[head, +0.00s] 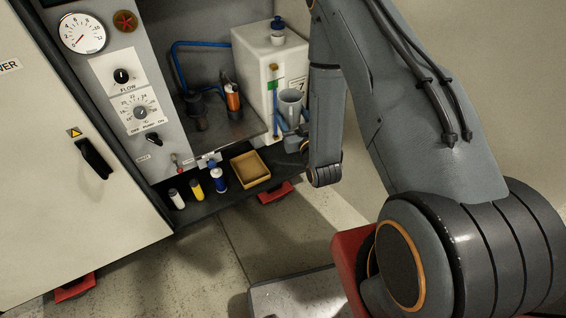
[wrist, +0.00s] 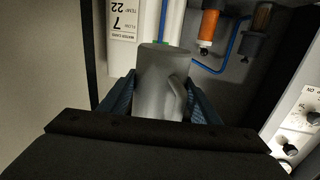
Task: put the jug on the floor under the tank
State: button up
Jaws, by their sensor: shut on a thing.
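The jug (head: 291,103) is grey and looks upright in the head view, in front of the lower right part of the tank. My gripper (head: 296,133) is shut on it; the arm hides part of the grip. In the wrist view the jug (wrist: 158,70) sits between the two blue fingers of my gripper (wrist: 161,103), with its handle on the right. The tank (head: 260,62) is a white box with a blue cap and a label, standing in the cabinet. I cannot tell the gap between jug and tank. The floor (head: 285,237) shows below the cabinet.
A dark shelf (head: 215,207) along the cabinet's bottom holds small bottles (head: 218,180) and a tan tray (head: 250,168). Red feet (head: 275,193) stand beneath the cabinet. An orange-bodied fitting (head: 232,97) and blue hoses are left of the tank. A white cabinet door (head: 60,170) is at left.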

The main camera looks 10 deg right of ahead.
jog(key=w+d+f+n+g+y+b, duration=0.1)
jog(key=w+f+n+g+y+b, duration=0.2)
jog(key=f+b, duration=1.75)
jog(key=w+f+n+y+b, duration=0.3)
jog(key=f+y+b, duration=0.3)
jog(key=f+b, duration=1.5)
jog(key=w+f+b, duration=0.1)
jog(key=w, duration=0.4)
jog(key=w+a+f+b, duration=0.1)
jog(key=w, duration=0.5)
jog(key=w+f+b, duration=0.1)
jog(key=w, duration=0.4)
jog(key=shift+w+a+f, duration=0.1)
jog(key=shift+w+a, duration=0.05)
jog(key=f+b, duration=0.1)
jog(key=w+f+b, duration=0.1)
jog(key=f+b, duration=0.1)
jog(key=shift+f, duration=0.25)
jog(key=shift+f, duration=0.1)
jog(key=o, duration=1.7)
jog(key=shift+c, duration=0.2)
